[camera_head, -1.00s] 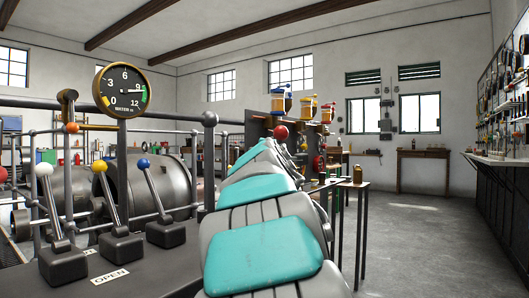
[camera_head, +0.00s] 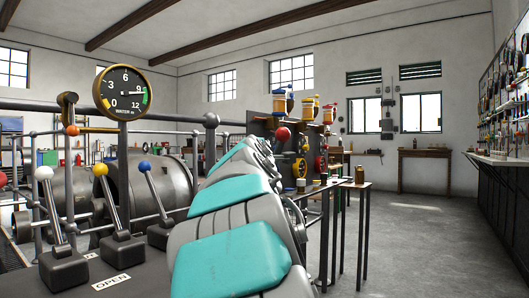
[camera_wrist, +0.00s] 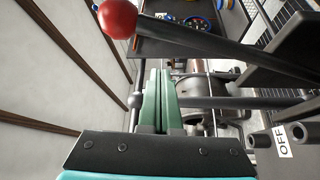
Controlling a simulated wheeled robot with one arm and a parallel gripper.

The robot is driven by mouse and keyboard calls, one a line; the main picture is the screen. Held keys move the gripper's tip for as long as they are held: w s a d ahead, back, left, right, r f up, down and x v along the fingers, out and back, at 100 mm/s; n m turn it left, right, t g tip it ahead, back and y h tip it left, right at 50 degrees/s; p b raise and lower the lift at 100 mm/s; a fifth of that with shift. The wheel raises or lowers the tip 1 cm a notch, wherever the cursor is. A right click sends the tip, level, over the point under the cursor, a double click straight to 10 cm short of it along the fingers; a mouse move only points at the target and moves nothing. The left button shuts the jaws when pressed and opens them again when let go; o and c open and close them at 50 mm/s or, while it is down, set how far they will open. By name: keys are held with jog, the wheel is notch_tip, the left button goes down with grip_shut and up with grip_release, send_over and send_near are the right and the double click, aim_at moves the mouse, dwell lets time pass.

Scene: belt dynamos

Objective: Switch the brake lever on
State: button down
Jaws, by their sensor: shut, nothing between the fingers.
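A red-knobbed lever stands close to my gripper; its red knob (camera_wrist: 117,18) and dark shaft (camera_wrist: 190,42) show large in the wrist view. A red knob also shows beyond my arm in the head view (camera_head: 283,133). An OFF plate (camera_wrist: 283,141) is at the right of the wrist view. I cannot tell for sure that this is the brake lever. My gripper (camera_wrist: 158,72) has its green fingers shut and empty, pointing past the lever and apart from the knob in the picture. In the head view my arm hides the gripper.
The floor (camera_head: 430,240) at right is clear.

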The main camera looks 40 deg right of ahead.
jog(key=v, duration=0.8)
jog(key=shift+a+f, duration=0.35)
jog(key=shift+w+p, duration=0.1)
jog(key=shift+p, duration=0.2)
